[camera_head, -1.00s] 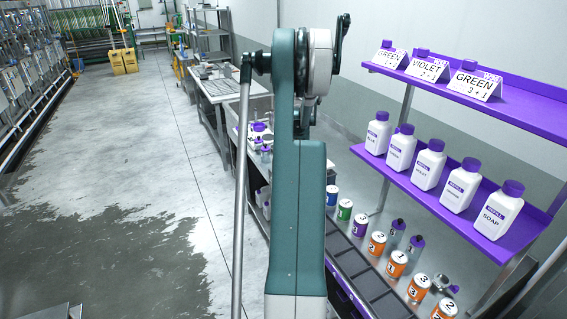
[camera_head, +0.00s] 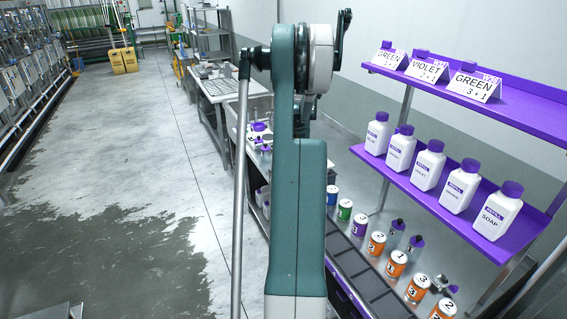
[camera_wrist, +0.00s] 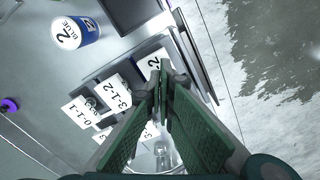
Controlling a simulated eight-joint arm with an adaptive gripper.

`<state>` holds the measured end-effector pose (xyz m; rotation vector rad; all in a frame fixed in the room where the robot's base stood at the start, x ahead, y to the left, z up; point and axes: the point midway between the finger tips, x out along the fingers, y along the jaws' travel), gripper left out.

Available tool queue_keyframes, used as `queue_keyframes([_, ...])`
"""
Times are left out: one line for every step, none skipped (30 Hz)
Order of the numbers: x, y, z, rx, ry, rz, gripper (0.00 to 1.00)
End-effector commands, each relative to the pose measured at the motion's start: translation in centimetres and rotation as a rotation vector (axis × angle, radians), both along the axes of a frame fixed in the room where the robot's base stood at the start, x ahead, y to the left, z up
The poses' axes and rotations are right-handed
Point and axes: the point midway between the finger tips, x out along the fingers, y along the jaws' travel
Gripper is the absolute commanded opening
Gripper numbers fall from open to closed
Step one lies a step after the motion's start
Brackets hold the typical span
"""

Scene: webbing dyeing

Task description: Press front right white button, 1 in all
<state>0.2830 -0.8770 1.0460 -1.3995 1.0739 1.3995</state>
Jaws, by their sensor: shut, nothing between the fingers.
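In the wrist view my gripper (camera_wrist: 163,82) is shut and empty, its two green-padded fingers meeting at the tips. The tips are over a panel with white labels, one reading 3-1-2 (camera_wrist: 121,94) and one 0-1-1 (camera_wrist: 82,114). Another white label (camera_wrist: 153,64), ending in 2, is right beside the fingertips and partly covered by them. I cannot make out the front right white button; the fingers hide part of the panel. I cannot tell whether the tips touch anything. In the head view my arm hides the gripper.
A blue-labelled can (camera_wrist: 77,33) stands near the panel in the wrist view. In the head view, several numbered cans (camera_head: 377,243) line the bench, and purple shelves (camera_head: 520,100) hold white bottles (camera_head: 430,164).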

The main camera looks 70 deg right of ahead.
Motion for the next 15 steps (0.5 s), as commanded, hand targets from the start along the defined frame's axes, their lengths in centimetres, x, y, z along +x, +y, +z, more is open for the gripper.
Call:
queue_keyframes([0.0,0.0,0.0,0.000,0.000,0.000,0.00])
queue_keyframes([0.0,0.0,0.0,0.000,0.000,0.000,0.00])
queue_keyframes([0.0,0.0,0.0,0.000,0.000,0.000,0.00])
queue_keyframes([0.0,0.0,0.0,0.000,0.000,0.000,0.00])
queue_keyframes([0.0,0.0,0.0,0.000,0.000,0.000,0.00])
queue_keyframes([0.0,0.0,0.0,0.000,0.000,0.000,0.00])
queue_keyframes([0.0,0.0,0.0,0.000,0.000,0.000,0.00])
queue_keyframes([0.0,0.0,0.0,0.000,0.000,0.000,0.00])
queue_keyframes([0.0,0.0,0.1,0.000,0.000,0.000,0.00])
queue_keyframes([0.0,0.0,0.2,0.000,0.000,0.000,0.00])
queue_keyframes([0.0,0.0,0.3,0.000,0.000,0.000,0.00])
queue_keyframes([0.0,0.0,0.5,0.000,0.000,0.000,0.00])
queue_keyframes([0.0,0.0,0.6,0.000,0.000,0.000,0.00])
queue_keyframes([0.0,0.0,0.8,0.000,0.000,0.000,0.00])
queue_keyframes([0.0,0.0,1.1,0.000,0.000,0.000,0.00])
